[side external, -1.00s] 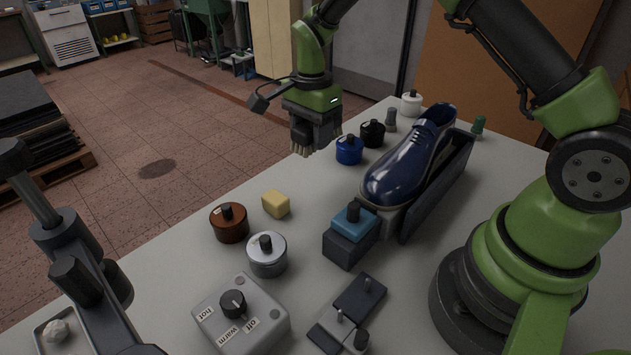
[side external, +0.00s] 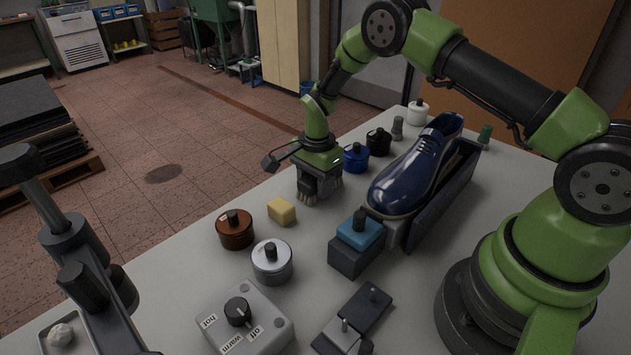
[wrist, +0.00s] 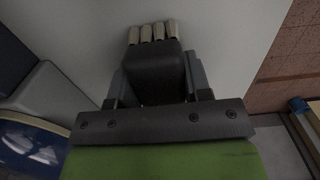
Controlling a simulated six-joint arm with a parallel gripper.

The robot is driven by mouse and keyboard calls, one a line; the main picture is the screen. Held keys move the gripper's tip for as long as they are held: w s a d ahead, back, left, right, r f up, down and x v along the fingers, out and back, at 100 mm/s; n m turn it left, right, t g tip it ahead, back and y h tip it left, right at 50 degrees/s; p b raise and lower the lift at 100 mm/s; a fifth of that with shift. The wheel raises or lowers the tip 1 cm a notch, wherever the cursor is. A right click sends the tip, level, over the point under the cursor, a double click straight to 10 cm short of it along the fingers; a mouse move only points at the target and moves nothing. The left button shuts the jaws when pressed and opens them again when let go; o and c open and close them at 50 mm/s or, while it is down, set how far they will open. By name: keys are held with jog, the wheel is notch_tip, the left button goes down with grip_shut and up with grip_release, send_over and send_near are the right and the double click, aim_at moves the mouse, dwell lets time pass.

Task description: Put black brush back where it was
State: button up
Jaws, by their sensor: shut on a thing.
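My gripper (side external: 318,186) is shut on the black brush. In the wrist view the dark brush body (wrist: 152,75) sits between my fingers (wrist: 157,88), with a row of pale bristles (wrist: 152,33) at its far end. In the side view the body is mostly hidden by my fingers, and the bristles (side external: 306,194) show below them. The brush is low over the white table, between the yellow block (side external: 281,211) and the blue jar (side external: 355,158). I cannot tell whether the bristles touch the table.
The blue shoe (side external: 415,168) on its dark stand (side external: 437,200) is right of my gripper. A blue-topped block (side external: 358,240) stands in front of it. Brown (side external: 235,230) and silver (side external: 272,262) jars and a dial box (side external: 247,322) stand nearer. Bare table (side external: 325,220) surrounds the brush.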

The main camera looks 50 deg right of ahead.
jog(key=shift+f, duration=0.1)
jog(key=o, duration=1.1)
jog(key=shift+o, duration=0.2)
